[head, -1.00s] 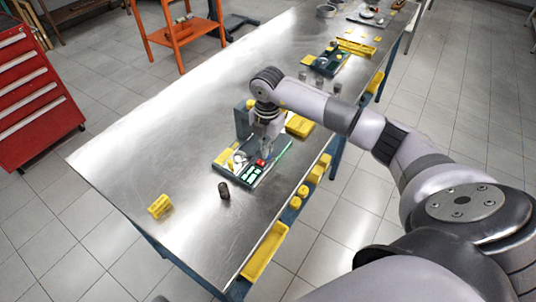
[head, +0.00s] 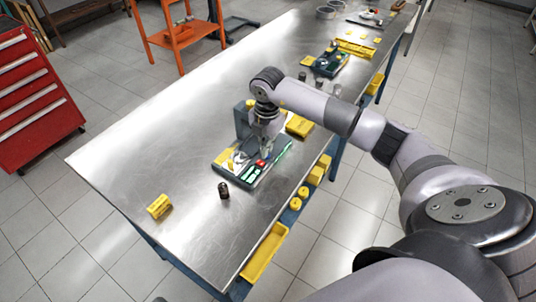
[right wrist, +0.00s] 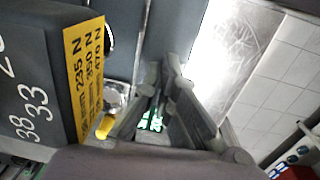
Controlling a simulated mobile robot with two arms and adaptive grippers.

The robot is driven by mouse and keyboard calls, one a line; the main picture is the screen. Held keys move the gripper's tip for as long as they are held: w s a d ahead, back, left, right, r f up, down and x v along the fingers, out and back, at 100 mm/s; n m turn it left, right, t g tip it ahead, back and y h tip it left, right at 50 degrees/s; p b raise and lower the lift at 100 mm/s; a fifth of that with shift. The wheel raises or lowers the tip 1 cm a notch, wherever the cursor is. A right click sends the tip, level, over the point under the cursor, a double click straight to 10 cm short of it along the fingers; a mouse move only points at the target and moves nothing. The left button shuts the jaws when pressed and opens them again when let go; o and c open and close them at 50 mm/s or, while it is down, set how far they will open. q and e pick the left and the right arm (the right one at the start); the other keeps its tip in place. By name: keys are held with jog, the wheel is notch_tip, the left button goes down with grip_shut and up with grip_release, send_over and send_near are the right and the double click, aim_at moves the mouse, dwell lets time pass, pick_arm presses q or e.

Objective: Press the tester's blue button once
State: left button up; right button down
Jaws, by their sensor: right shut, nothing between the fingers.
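The tester is a dark base (head: 221,175) with a grey upright block (head: 241,121), standing near the table's front edge. It has a red part (head: 260,163) and bright green lit areas (head: 284,151). My right gripper (head: 263,151) points down over the tester, just behind the red part. In the right wrist view my right gripper's fingers (right wrist: 173,68) come together with nothing held. Green lit marks (right wrist: 151,122) show between the finger links. The block with a yellow label (right wrist: 85,72) is on the left. I cannot make out the tester's blue button or any fingertip contact. My left gripper is out of view.
A dark cylinder (head: 223,190) and a yellow block (head: 159,206) stand on the metal table (head: 150,130) at left. A yellow box (head: 299,126) is close to my right gripper. Yellow trays (head: 264,252) line the front edge. The table's left part is mostly clear.

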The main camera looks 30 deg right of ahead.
aim_at(268, 161)
jog(key=s+f, duration=0.2)
jog(key=shift+a+f+g, duration=0.2)
jog(key=shift+f+g, duration=0.1)
jog(key=shift+g, duration=0.1)
jog(key=r+p, duration=0.1)
jog(key=w+r+p, duration=0.1)
jog(key=r+p, duration=0.1)
jog(key=shift+d, duration=0.15)
jog(key=shift+w+r+p, duration=0.15)
jog(key=shift+r+p, duration=0.7)
jog(key=shift+r, duration=0.65)
jog(key=shift+w+d, duration=0.1)
